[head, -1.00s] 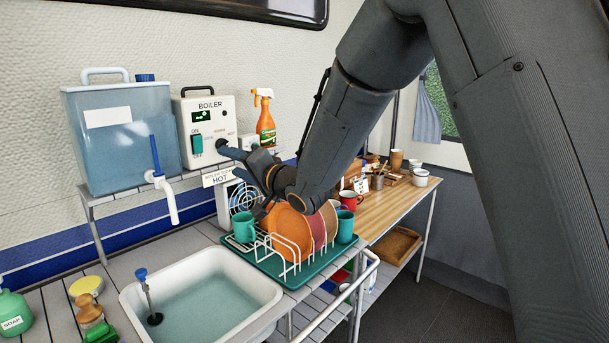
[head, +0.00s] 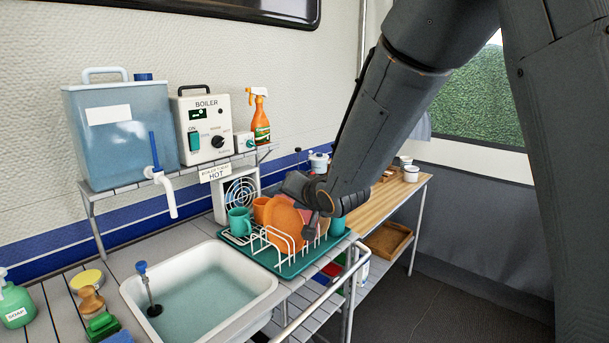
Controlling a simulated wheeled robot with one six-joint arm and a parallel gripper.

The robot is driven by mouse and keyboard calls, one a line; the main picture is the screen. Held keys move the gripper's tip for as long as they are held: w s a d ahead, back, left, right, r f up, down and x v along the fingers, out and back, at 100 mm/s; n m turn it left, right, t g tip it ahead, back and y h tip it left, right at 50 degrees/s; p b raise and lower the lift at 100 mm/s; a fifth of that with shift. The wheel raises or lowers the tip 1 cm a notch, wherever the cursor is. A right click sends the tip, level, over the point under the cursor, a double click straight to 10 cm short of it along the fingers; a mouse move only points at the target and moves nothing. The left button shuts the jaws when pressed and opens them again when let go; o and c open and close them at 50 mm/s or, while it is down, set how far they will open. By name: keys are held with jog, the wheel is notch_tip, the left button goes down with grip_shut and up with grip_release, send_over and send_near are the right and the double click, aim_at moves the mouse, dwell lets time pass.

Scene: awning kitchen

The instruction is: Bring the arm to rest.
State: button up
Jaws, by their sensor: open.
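My gripper (head: 298,186) is at the end of my dark grey arm, which reaches down from the upper right in the head view. It is over the dish rack, just above and in front of the orange plates (head: 284,221). It is open, and I see nothing held in it; its fingertips are small and partly hidden by the wrist. The white boiler (head: 206,103), with a green switch and a black knob, stands to the left on the shelf, clear of my arm.
A green tray (head: 288,268) holds the rack, plates and a teal mug (head: 240,222). The sink (head: 248,281) is in front. A spray bottle (head: 261,120) stands by the boiler. A wooden table (head: 405,195) extends behind my arm. Floor at right is open.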

jog(key=s+d+f+n+g+h, duration=0.1)
jog(key=s+d+f+g+h, duration=0.15)
jog(key=s+d+f, duration=0.45)
jog(key=s+d+f+g+h, duration=0.25)
jog(key=s+d, duration=0.35)
jog(key=d, duration=0.4)
jog(key=s+d+f+g, duration=0.2)
jog(key=s+d+g, duration=0.1)
jog(key=s, duration=0.6)
jog(key=s+d+f+n+g+h, duration=0.1)
jog(key=s+d+f+g, duration=0.1)
jog(key=s, duration=0.7)
jog(key=shift+s+d+n+g, duration=0.15)
jog(key=shift+d+n+g, duration=0.2)
jog(key=shift+d, duration=0.45)
